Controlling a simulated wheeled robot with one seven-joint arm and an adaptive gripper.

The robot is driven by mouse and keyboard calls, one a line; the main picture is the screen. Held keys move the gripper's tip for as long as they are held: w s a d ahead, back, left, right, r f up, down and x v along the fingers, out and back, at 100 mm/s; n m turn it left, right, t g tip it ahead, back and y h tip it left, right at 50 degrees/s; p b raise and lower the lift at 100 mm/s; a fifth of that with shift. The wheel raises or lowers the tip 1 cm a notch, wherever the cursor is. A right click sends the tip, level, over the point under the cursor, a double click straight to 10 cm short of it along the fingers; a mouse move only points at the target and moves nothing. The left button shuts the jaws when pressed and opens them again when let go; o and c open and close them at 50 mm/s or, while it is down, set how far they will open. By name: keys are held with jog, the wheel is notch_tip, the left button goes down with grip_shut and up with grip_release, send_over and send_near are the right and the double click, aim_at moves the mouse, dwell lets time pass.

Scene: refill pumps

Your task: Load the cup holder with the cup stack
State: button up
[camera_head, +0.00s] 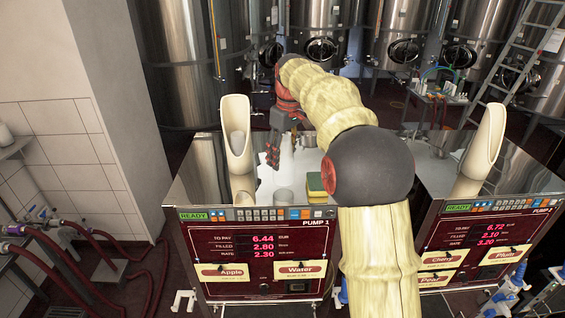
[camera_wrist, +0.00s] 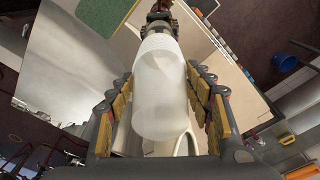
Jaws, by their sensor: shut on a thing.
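The cup stack (camera_wrist: 158,95) is a long, whitish, translucent roll of cups between my fingers in the wrist view. My gripper (camera_wrist: 160,108) is shut on it, with padded fingers along both sides. In the head view my gripper (camera_head: 273,157) is above the left pump's top, just right of a tall cream cup holder (camera_head: 236,107) with an open front. A greyish rounded shape shows inside that holder; I cannot tell what it is. A pale curved part with a dark opening shows below the stack in the wrist view, partly hidden.
A yellow-green sponge (camera_head: 315,184) and a small pale cup (camera_head: 284,195) are on the left pump (camera_head: 262,258). A second cream holder (camera_head: 484,140) stands on the right pump (camera_head: 480,255). Steel tanks (camera_head: 315,25) stand behind, and a tiled wall is at left.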

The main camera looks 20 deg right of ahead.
aim_at(282, 163)
jog(key=shift+f, duration=1.5)
jog(key=shift+f, duration=0.15)
jog(key=o, duration=1.3)
jog(key=shift+o, duration=0.2)
